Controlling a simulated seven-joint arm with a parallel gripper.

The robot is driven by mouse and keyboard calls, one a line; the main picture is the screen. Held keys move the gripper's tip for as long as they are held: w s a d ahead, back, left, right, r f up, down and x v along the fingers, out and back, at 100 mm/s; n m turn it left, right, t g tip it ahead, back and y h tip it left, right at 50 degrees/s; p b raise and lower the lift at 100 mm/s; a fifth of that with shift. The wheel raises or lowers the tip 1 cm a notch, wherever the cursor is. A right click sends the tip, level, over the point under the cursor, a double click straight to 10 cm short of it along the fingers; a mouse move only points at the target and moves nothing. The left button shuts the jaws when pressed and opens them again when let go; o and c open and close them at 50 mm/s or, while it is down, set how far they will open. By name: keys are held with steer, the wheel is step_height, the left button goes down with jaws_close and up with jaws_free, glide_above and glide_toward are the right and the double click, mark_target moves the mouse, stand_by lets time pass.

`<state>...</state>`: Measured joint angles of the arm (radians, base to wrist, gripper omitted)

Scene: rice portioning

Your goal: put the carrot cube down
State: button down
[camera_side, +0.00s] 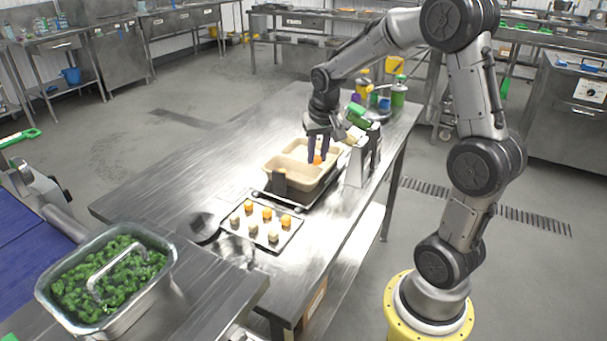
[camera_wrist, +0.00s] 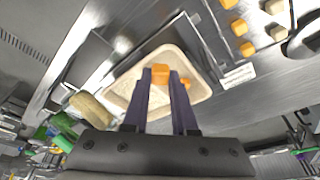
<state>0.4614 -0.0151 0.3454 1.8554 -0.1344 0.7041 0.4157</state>
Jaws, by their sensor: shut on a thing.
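My gripper (camera_side: 317,157) points down over the beige container (camera_side: 278,179) on the metal table. In the wrist view its two dark fingers (camera_wrist: 161,74) are shut on an orange carrot cube (camera_wrist: 161,70), which also shows at the fingertips in the side view (camera_side: 317,160). The beige container also shows in the wrist view (camera_wrist: 119,91), around and beneath the cube. Another small orange piece (camera_wrist: 186,82) shows just right of the right finger, over the container floor. I cannot tell whether the held cube touches the floor.
A tray (camera_side: 262,243) of several orange and pale cubes lies in front of the container. A dark round ladle or pan (camera_side: 205,226) is left of it. A metal stand (camera_side: 361,160) with a green-topped item is close on the right. A steel pan (camera_side: 120,315) of greens stands front left.

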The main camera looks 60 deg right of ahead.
steer(key=w+d+f, duration=0.1)
steer(key=f, duration=0.1)
steer(key=w+d+f, duration=0.1)
steer(key=w+f, duration=0.1)
steer(key=w+d+f, duration=0.1)
steer(key=w+f, duration=0.1)
steer(key=shift+f, duration=0.15)
steer(key=shift+a+x, duration=0.15)
steer(key=shift+x, duration=0.6)
steer(key=shift+a+x, duration=0.15)
steer(key=shift+x, duration=0.6)
steer(key=shift+s+f, duration=0.2)
steer(key=c, duration=0.7)
jaws_free()
